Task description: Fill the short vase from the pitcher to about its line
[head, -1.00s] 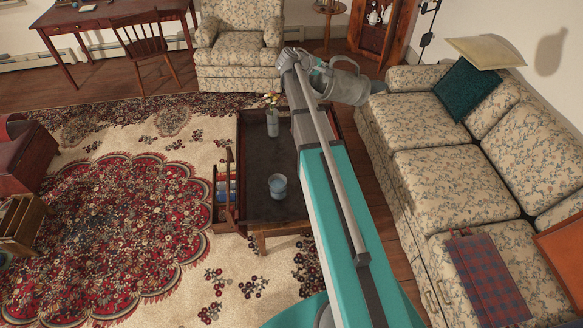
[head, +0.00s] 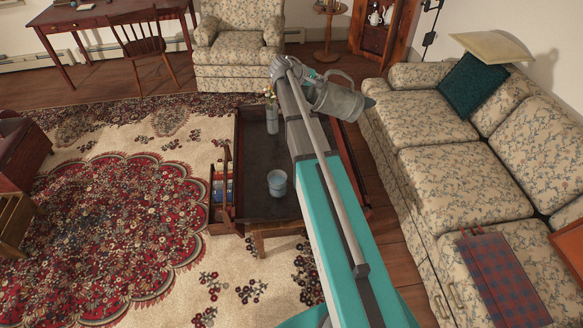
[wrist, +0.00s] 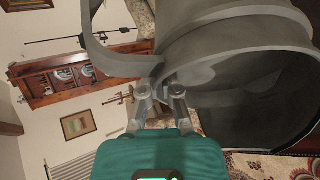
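The grey pitcher (head: 338,101) is held high beyond the table's far right part, tilted well over, with its handle on the upper side. In the wrist view the pitcher (wrist: 225,45) fills the upper right. My gripper (wrist: 160,92) is shut on it; the exact contact is hard to see. In the head view my gripper (head: 308,82) is partly hidden by my arm. A short blue-grey vase (head: 277,183) stands upright on the dark coffee table (head: 250,206), left of my arm and apart from the pitcher. Its line and liquid level are too small to tell.
A taller vase (head: 272,122) with flowers stands at the table's far end. A rack of books (head: 219,190) is at the table's left side. A floral sofa (head: 440,165) stands at right, an armchair (head: 240,45) behind. Patterned rug (head: 110,215) lies open at left.

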